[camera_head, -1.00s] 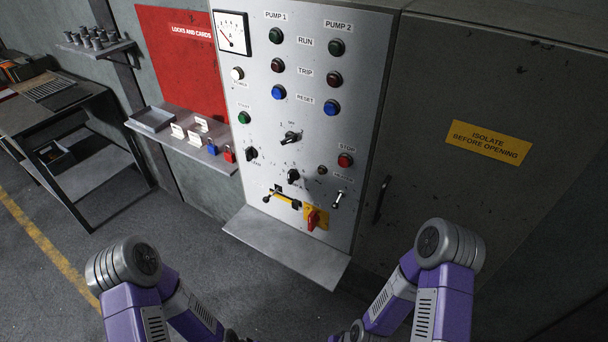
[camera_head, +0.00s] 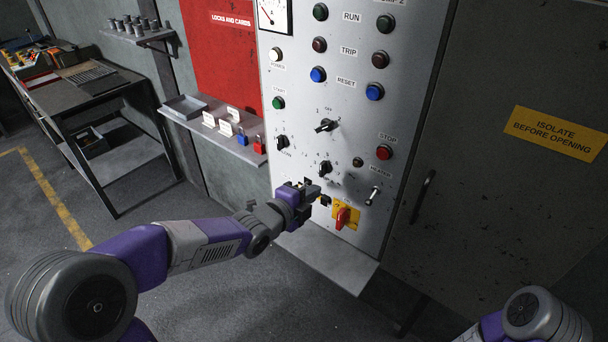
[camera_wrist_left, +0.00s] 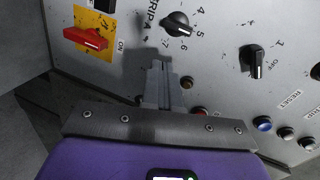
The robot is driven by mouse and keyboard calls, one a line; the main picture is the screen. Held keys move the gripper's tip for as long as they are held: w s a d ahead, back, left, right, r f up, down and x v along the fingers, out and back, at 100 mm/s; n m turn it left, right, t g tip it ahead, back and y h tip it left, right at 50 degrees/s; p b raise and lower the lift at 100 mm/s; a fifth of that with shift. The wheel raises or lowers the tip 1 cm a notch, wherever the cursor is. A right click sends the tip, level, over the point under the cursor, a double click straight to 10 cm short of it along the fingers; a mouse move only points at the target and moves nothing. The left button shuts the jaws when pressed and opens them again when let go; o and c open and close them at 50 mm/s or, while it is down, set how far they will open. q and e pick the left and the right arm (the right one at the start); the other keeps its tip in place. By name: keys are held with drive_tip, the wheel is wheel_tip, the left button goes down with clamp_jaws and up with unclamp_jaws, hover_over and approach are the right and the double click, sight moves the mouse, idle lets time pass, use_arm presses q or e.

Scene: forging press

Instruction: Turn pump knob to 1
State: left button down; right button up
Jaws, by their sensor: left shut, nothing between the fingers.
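The pump knob (camera_head: 326,125) is a black selector on the grey control panel, with 1 and OFF marked around it. It also shows at the right of the left wrist view (camera_wrist_left: 256,62). My right gripper is out of view.
A red isolator handle (camera_head: 343,217) on a yellow plate lies just right of my left gripper. A toggle switch (camera_head: 374,195) and a red stop button (camera_head: 384,152) are farther right. A shelf (camera_head: 190,118) with cards and padlocks stands left of the panel.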

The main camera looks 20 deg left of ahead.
sight(325, 127)
use_arm(q)
wheel_tip(325, 127, up, 10)
drive_tip(key=s+a+m+t+h, duration=0.1)
drive_tip(key=s+m+t, duration=0.15)
drive_tip(key=m, duration=0.35)
drive_tip(key=b+x, duration=0.1)
drive_tip(key=x, duration=0.8)
drive_tip(key=shift+a+r, duration=0.15)
drive_tip(key=shift+w, duration=0.25)
drive_tip(key=shift+r, duration=0.1)
drive_tip(key=shift+w+a+r+p, duration=0.1)
drive_tip(key=shift+a+r+p, duration=0.3)
drive_tip(key=shift+r, duration=0.2)
idle(1.3)
drive_tip(key=shift+w+a+r+b, duration=0.1)
drive_tip(key=shift+a+r+b, duration=0.15)
drive_tip(key=shift+b, duration=1)
idle(2.4)
